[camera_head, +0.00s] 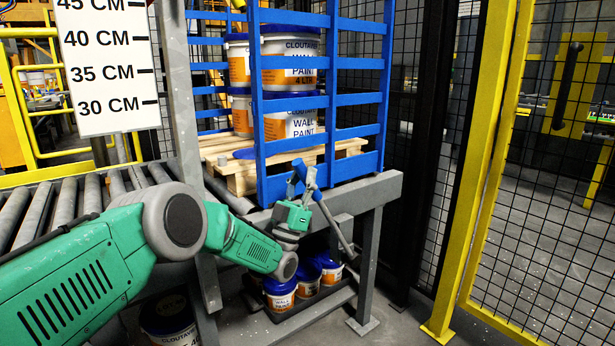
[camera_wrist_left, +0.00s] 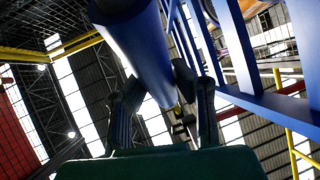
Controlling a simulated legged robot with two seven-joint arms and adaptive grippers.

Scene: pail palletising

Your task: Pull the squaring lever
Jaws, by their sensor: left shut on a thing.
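The squaring lever (camera_head: 336,230) is a grey rod at the front right of the conveyor frame, leaning up and to the left. It has a blue handle (camera_head: 297,170), which shows large in the left wrist view (camera_wrist_left: 148,50). My left gripper (camera_head: 304,183) is shut on the blue handle, with one finger on each side of it in the wrist view. The lower end of the lever is by the frame's leg. My right gripper is in neither view.
A blue slatted cage (camera_head: 290,78) stands just behind the lever, around stacked paint pails (camera_head: 292,68) on a wooden pallet (camera_head: 242,176). More pails (camera_head: 280,291) sit on a low shelf below. A yellow post (camera_head: 480,180) with mesh fencing stands at the right.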

